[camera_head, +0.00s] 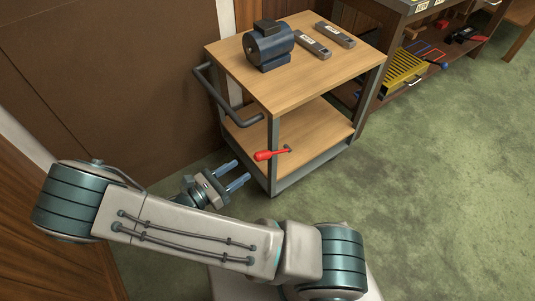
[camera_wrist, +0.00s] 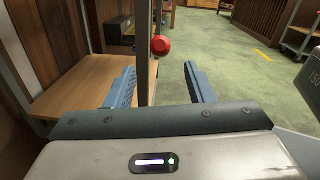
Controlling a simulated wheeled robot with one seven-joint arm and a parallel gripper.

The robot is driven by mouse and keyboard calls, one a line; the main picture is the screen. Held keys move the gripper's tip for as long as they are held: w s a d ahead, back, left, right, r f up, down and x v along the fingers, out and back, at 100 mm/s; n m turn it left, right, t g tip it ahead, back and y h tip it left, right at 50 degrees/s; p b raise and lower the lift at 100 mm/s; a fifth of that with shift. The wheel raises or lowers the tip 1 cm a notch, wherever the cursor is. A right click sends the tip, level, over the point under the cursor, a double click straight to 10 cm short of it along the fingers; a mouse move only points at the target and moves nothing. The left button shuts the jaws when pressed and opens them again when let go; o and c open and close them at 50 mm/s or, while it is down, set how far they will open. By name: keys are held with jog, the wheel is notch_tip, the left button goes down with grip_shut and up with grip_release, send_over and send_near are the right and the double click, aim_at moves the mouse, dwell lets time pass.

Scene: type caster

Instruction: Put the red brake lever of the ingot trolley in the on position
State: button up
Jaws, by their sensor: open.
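The trolley (camera_head: 296,84) has a wooden top, a lower wooden shelf and grey metal legs. Its red brake lever (camera_head: 268,155) sticks out roughly level at the near corner leg, close to the lower shelf, with its knob end toward the left. In the wrist view the lever's round red knob (camera_wrist: 161,46) shows beyond the fingers, slightly above the gap between them. My gripper (camera_head: 237,174) is open and empty, to the left of and a little below the lever, apart from it. In the wrist view its two blue fingers (camera_wrist: 160,85) stand wide apart, with the trolley leg between them.
A dark blue motor (camera_head: 268,45) and two grey ingots (camera_head: 312,42) rest on the trolley top. A push handle (camera_head: 222,97) juts from its left side. A workbench with a yellow crate (camera_head: 403,70) stands behind right. Green floor (camera_head: 440,190) is clear at right.

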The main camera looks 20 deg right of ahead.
aim_at(267, 151)
jog(key=b+x, duration=0.3)
jog(key=x, duration=0.9)
jog(key=shift+s, duration=0.1)
grip_shut()
jog(key=shift+a, duration=0.1)
